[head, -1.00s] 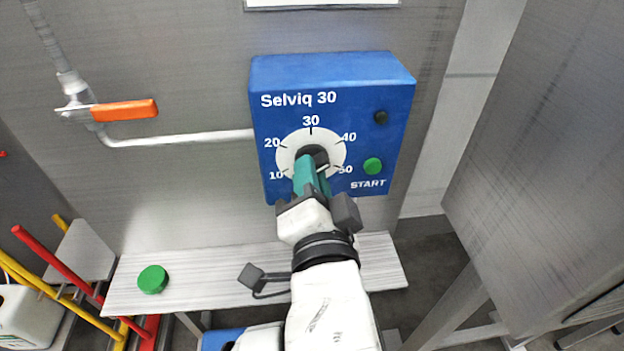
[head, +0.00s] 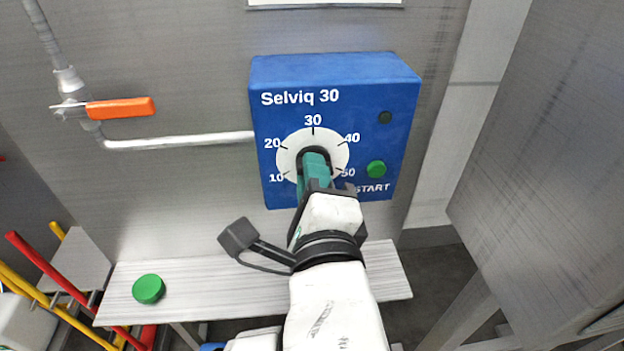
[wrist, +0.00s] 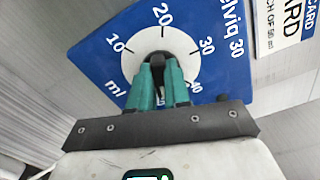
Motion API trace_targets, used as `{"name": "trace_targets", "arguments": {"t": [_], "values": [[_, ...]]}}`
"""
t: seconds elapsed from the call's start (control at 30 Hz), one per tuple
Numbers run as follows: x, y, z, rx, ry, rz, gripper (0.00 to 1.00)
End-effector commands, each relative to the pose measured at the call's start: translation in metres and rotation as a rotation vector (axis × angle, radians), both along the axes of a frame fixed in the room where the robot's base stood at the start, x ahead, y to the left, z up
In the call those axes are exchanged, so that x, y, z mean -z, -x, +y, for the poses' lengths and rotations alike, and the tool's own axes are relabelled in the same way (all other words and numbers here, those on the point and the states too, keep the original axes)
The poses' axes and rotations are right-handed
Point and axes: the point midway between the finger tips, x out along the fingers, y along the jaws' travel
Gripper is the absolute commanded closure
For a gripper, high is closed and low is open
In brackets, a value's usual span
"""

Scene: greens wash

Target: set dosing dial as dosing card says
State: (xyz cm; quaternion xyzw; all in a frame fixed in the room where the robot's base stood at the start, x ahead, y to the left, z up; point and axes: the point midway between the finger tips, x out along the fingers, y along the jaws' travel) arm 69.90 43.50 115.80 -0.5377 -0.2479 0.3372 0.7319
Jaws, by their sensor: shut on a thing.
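The blue dosing box (head: 335,75), marked "Selviq 30", is on the grey wall. Its white dial plate (head: 286,160) carries marks from 10 to 50. My gripper (head: 314,160), with green fingers, is shut on the black dial knob (head: 313,152). In the wrist view the green fingers (wrist: 160,68) close around the dark knob (wrist: 158,57) at the plate's centre. The fingers hide most of the knob, and I cannot tell where its pointer stands. The dosing card (wrist: 285,22) is partly in the wrist view; only part of its text shows.
A green START button (head: 376,169) and a dark round lamp (head: 385,117) are right of the dial. An orange valve handle (head: 121,108) sits on the pipe at left. A bench (head: 220,285) below bears a green round thing (head: 149,289). A grey panel stands at right.

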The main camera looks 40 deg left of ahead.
Motion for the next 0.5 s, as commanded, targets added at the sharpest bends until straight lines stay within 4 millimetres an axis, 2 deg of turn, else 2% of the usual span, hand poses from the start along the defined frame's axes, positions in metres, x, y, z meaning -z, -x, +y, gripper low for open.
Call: {"name": "trace_targets", "arguments": {"t": [0.03,0.5], "values": [[0.0045,0.0009,0.0012,-0.003,-0.016,0.03,1.0],[0.0027,0.0003,0.0009,-0.002,-0.138,0.175,1.0]]}}
